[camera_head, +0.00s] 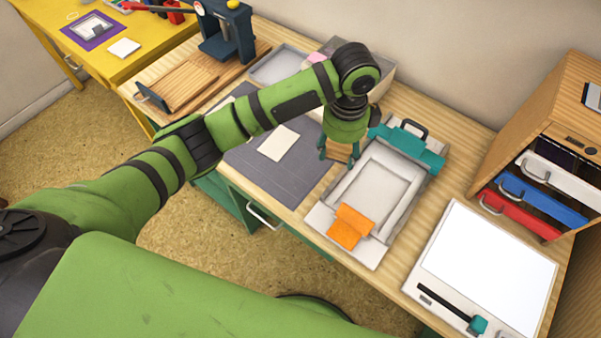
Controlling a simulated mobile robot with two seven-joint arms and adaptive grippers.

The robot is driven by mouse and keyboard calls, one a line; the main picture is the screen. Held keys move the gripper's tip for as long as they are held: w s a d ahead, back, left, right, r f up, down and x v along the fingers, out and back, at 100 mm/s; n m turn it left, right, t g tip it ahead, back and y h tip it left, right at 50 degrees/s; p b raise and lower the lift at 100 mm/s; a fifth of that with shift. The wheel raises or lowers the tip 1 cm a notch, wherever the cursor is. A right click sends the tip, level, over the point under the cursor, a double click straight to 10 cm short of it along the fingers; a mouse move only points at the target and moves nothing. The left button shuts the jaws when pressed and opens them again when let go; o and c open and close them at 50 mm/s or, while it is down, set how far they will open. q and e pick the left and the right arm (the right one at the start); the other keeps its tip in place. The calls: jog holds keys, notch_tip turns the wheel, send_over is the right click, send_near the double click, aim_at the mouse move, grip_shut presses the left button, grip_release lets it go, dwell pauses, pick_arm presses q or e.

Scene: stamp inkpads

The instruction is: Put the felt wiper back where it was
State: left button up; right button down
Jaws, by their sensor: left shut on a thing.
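My right gripper is not in view.
A pale card (279,143) lies on the dark grey mat (300,184). A white light board (490,262) lies to the right, with a wooden drawer cabinet (535,115) behind it. A slatted wooden stand (185,85) and a blue press (226,35) are at the back left.

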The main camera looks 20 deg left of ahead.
aim_at(349, 152)
pick_arm(q)
jog(key=d+f+m, duration=0.2)
jog(key=m, duration=0.1)
jog(key=shift+f, duration=0.2)
jog(key=a+f, duration=0.2)
jog(key=a, duration=0.1)
jog(key=a+f+p, duration=0.1)
jog(key=a+f, duration=0.1)
jog(key=a, duration=0.2)
jog(key=a+f+p, duration=0.1)
jog(key=a+f, duration=0.1)
jog(key=a, duration=0.2)
jog(key=shift+w+a+f, duration=0.15)
jog(key=shift+w+f, duration=0.2)
jog(key=shift+f, duration=0.05)
jog(key=shift+a+f+p, duration=0.1)
jog(key=shift+f+p, duration=0.15)
jog(key=shift+p, duration=0.05)
notch_tip(349, 152, down, 3)
jog(key=shift+f, duration=0.35)
jog(key=shift+f, duration=0.2)
jog(key=o, duration=1)
